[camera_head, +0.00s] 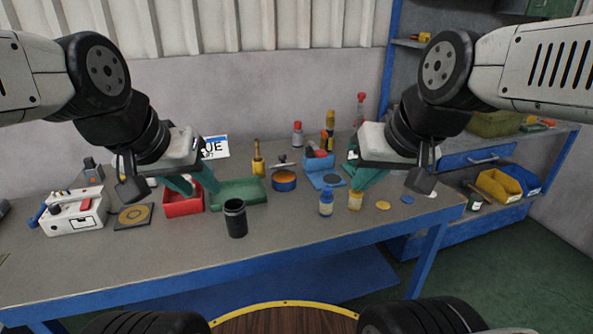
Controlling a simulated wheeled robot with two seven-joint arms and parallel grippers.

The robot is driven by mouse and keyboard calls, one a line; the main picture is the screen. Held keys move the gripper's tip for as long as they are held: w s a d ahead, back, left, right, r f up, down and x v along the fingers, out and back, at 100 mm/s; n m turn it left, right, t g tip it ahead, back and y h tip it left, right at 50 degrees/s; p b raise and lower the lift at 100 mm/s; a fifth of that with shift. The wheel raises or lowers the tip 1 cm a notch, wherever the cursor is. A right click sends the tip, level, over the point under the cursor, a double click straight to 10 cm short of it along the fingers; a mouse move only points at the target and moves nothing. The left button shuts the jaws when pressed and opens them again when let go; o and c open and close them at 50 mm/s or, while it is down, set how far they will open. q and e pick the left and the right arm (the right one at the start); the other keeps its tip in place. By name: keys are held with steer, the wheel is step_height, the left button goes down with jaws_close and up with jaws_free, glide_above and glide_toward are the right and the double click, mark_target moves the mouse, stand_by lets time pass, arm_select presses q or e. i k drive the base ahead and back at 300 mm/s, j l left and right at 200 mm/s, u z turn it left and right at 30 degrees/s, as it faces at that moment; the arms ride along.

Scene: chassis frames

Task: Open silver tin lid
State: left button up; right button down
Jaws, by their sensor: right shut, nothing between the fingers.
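I cannot make out a clearly silver tin with a lid. My right gripper (356,182) is shut and empty, above the right part of the bench behind the yellow jar. Its wrist hides part of the bench there.
The bench (130,260) is clear along its front.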

mark_target(283, 158)
steer(key=j+z, duration=0.15)
steer(key=z, duration=0.35)
steer(key=i+j+z, duration=0.1)
steer(key=z, duration=0.35)
steer(key=j+z, duration=0.3)
steer(key=z, duration=0.2)
steer(key=j, duration=0.3)
steer(key=k+j, duration=0.1)
steer(key=j, duration=0.2)
